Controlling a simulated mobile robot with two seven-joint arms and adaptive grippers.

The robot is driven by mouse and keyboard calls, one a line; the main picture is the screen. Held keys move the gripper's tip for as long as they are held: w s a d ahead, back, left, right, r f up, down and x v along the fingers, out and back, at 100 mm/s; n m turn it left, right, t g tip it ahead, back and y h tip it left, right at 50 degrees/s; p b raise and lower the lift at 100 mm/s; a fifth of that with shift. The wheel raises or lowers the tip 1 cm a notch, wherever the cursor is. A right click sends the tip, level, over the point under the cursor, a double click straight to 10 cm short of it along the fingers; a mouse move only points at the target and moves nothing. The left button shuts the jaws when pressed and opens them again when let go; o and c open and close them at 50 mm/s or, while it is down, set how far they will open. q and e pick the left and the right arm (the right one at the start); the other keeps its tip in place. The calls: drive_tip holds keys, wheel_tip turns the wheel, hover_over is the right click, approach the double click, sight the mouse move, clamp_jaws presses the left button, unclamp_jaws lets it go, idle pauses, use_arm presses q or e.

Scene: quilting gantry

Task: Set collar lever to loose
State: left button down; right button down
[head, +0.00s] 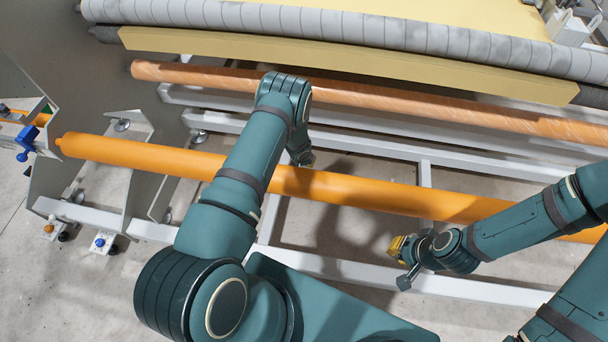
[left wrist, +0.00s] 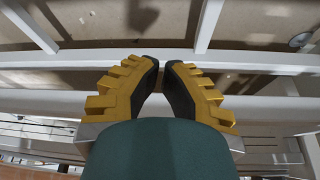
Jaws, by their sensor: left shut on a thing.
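A blue lever-like part (head: 27,138) with a round blue knob sits on the grey end plate at the far left; I cannot tell its setting. My left gripper (head: 305,160) shows only in part below its wrist, by the orange roller, far right of the blue part. In the left wrist view its yellow-and-black fingers (left wrist: 161,75) are close together. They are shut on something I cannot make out. My right gripper (head: 396,247), with yellow fingers, is low at the right, below the orange roller. Its opening is too small to read.
The orange roller (head: 350,188) spans the frame from the left end plate (head: 72,90). A copper-coloured roller (head: 400,97) and a grey fabric roll (head: 350,28) lie behind it. White frame beams (head: 345,272) run below. Small boxes with knobs (head: 102,243) stand at lower left.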

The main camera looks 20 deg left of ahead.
idle(0.3)
use_arm(q)
wheel_tip(320, 180, down, 9)
drive_tip(key=b, duration=0.4)
drive_tip(key=shift+s+f, duration=0.15)
drive_tip(key=shift+f, duration=0.05)
idle(0.5)
drive_tip(key=shift+s+d, duration=0.15)
drive_tip(key=shift+s, duration=0.5)
